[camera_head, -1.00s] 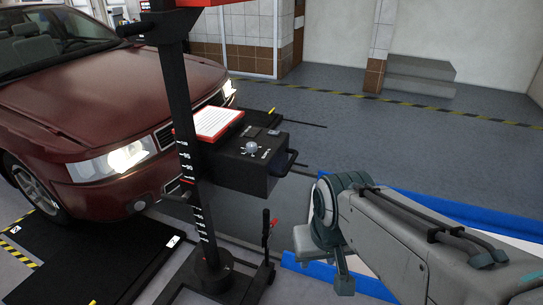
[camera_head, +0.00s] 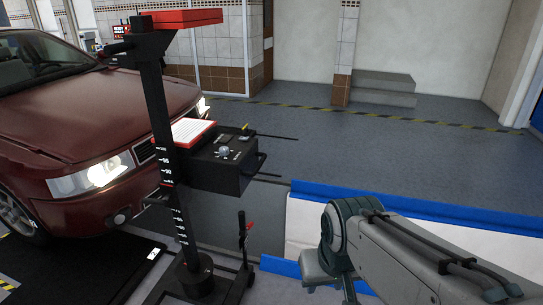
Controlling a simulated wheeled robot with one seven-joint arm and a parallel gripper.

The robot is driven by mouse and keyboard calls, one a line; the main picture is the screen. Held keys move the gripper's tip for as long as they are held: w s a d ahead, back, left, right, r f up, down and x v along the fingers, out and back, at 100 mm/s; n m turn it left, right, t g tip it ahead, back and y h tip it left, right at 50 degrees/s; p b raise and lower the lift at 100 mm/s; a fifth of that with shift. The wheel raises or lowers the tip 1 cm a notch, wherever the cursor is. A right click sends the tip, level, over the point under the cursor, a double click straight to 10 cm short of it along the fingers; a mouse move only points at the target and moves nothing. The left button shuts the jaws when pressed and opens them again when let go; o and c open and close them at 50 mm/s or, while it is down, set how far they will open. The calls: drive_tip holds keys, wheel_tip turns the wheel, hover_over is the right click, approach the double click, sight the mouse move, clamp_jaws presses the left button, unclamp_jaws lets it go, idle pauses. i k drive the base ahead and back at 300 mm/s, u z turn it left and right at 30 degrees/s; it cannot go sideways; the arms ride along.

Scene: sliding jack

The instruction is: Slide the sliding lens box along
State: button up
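The sliding lens box (camera_head: 219,172) is a black box with a grey knob on top and a handle on its right side. It sits at mid height on a black upright column (camera_head: 167,150) with white scale marks, left of centre. A white, red-edged panel (camera_head: 192,131) lies at the box's left. My arm shows at the lower right, well to the right of the box and apart from it.
A dark red car (camera_head: 80,130) stands close behind the column on the left. The column's wheeled base (camera_head: 195,285) has a red-tipped lever (camera_head: 246,228). A low blue and white barrier (camera_head: 400,205) lies on the right.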

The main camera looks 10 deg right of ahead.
sight(202, 167)
drive_tip(key=z, duration=0.45)
drive_tip(key=i, duration=1.05)
drive_tip(key=u, duration=0.3)
